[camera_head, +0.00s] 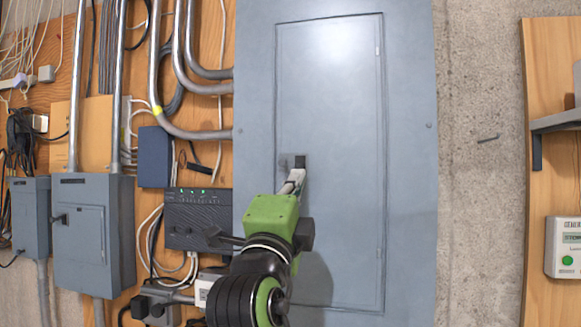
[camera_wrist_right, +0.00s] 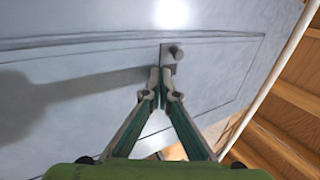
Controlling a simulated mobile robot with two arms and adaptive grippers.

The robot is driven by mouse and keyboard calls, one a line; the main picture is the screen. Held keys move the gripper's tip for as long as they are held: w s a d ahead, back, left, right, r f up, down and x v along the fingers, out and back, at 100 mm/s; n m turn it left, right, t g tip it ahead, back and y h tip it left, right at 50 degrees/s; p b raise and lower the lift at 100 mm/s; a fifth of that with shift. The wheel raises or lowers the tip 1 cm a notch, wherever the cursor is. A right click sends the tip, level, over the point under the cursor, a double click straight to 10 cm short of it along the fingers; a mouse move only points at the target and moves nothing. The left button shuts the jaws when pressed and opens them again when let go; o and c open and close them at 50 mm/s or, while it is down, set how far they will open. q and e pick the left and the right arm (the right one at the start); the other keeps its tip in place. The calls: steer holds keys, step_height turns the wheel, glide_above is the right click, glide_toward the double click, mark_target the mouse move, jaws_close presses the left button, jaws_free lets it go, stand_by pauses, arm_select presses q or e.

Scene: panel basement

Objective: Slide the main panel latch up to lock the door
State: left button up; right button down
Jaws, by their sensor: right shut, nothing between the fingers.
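The main panel (camera_head: 340,90) is a tall grey electrical box with a closed door (camera_head: 345,220). Its small latch (camera_head: 299,161) sits at the left edge of the door, and a dark piece shows on it. In the right wrist view the latch (camera_wrist_right: 171,56) is a small plate with a round knob. My right gripper (camera_head: 297,178) is at the latch, just below it in the head view. In the wrist view its fingertips (camera_wrist_right: 160,80) are together with nothing between them, close under the latch plate; whether they touch it I cannot tell. My left gripper is not in view.
Left of the panel are conduits (camera_head: 188,60), a black box with green lights (camera_head: 197,218), a small blue-grey box (camera_head: 155,157) and a smaller grey panel (camera_head: 95,235). Bare concrete wall (camera_head: 480,200) lies to the right, then a wooden board (camera_head: 548,80).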

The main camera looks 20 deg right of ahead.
steer(key=shift+r+p, duration=0.6)
steer(key=shift+r, duration=0.45)
stand_by(0.8)
steer(key=shift+f, duration=0.15)
steer(key=shift+f+b, duration=0.2)
steer(key=shift+b, duration=0.35)
steer(key=shift+s, duration=0.1)
